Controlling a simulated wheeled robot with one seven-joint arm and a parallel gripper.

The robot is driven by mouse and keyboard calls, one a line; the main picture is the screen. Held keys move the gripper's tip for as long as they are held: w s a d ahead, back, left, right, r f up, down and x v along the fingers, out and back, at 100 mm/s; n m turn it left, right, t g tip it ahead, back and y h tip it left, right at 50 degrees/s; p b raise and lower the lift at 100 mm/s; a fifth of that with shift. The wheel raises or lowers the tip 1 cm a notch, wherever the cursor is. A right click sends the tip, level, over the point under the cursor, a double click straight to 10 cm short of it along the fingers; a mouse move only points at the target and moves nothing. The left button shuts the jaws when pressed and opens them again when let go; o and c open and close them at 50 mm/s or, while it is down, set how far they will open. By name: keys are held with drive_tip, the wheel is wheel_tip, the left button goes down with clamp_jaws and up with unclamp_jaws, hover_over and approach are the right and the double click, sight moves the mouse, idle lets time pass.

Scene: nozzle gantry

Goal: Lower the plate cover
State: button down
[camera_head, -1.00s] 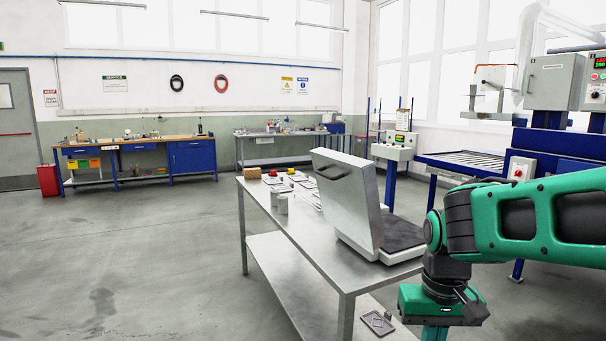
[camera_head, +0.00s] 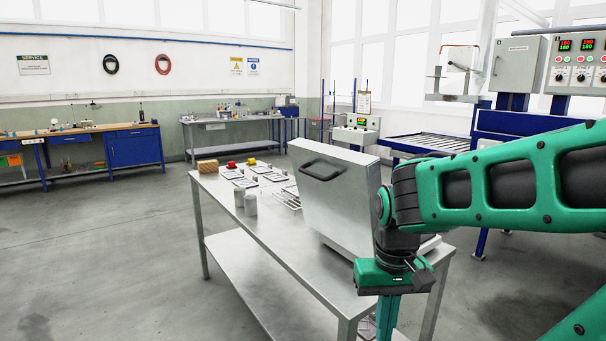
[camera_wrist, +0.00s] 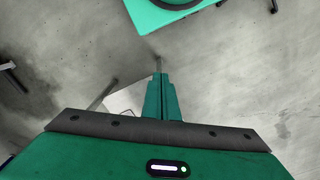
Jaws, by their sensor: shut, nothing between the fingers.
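The plate cover (camera_head: 328,208) is a flat metal lid with a dark bar handle (camera_head: 321,169) near its top edge. It stands raised and tilted on a low metal base at the near right end of the steel table. The base is mostly hidden behind the cover and my arm. My gripper (camera_head: 387,325) hangs pointing down in front of the right part of the unit. It looks apart from the handle, which is to its upper left. In the wrist view the shut, empty fingers (camera_wrist: 158,75) point over grey floor; the cover cannot be made out there.
Workbenches stand along the back wall. A blue-framed machine (camera_head: 520,120) is at the right. Floor left of the table is clear.

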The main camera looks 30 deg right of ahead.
drive_tip(key=shift+d, duration=0.15)
wheel_tip(320, 180, up, 3)
drive_tip(key=d, duration=0.1)
drive_tip(key=n+t+h, duration=0.5)
drive_tip(key=n+h, duration=0.1)
approach(310, 173)
drive_tip(key=s+a+r, duration=0.1)
drive_tip(key=s+a, duration=0.4)
drive_tip(key=a, duration=0.2)
drive_tip(key=w+d+f, duration=0.4)
drive_tip(key=d+f, duration=0.3)
drive_tip(key=d, duration=0.2)
drive_tip(key=shift+w, duration=0.1)
